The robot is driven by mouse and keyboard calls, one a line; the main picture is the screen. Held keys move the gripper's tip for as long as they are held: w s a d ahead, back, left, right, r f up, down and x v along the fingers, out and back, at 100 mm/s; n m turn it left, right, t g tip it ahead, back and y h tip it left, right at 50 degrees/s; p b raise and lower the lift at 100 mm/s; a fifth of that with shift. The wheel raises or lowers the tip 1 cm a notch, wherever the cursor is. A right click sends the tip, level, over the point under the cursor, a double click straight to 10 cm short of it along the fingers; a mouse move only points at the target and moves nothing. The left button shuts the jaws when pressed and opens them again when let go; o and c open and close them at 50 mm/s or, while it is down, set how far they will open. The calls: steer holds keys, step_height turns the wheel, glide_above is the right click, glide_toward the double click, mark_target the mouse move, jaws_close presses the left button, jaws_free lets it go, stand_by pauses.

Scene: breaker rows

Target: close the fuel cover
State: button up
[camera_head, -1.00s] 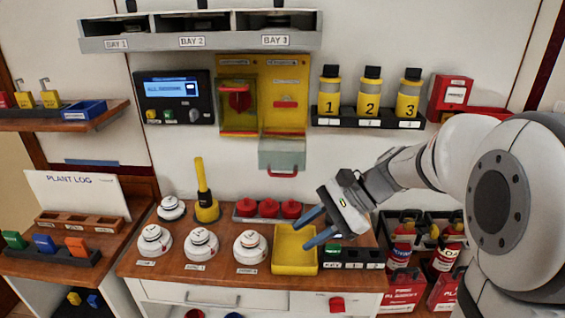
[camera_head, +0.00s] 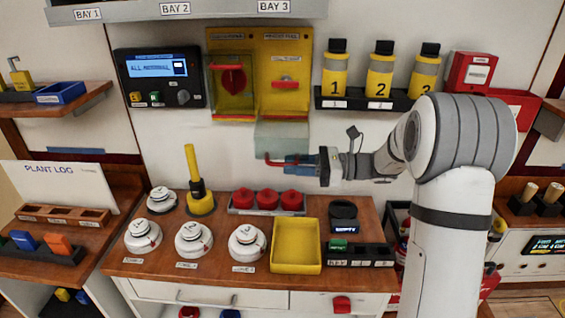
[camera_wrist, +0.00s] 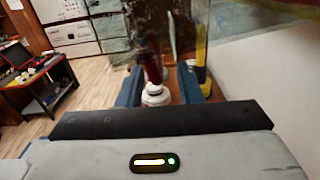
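The fuel cover (camera_head: 282,138) is a clear flap hanging open below the right half of the yellow wall panel (camera_head: 285,103). A red handle runs along its lower edge. My gripper (camera_head: 284,160) is at this handle, pointing left, with its blue fingers partly covering it. In the wrist view, the fingers stand apart with the red handle (camera_wrist: 152,66) between them, and gaps show on both sides. The clear pane of the cover (camera_wrist: 130,28) shows above. A red switch (camera_head: 285,84) on the right panel half is uncovered.
A second clear cover (camera_head: 231,90) is over a red knob on the left panel half. Yellow numbered bottles (camera_head: 381,75) stand on a shelf to the right. Below are white detectors (camera_head: 194,238), a yellow tray (camera_head: 295,246) and a yellow tool (camera_head: 198,180).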

steer(key=shift+a, duration=1.5)
steer(key=shift+c, duration=0.5)
jaws_close()
steer(key=shift+r, duration=0.1)
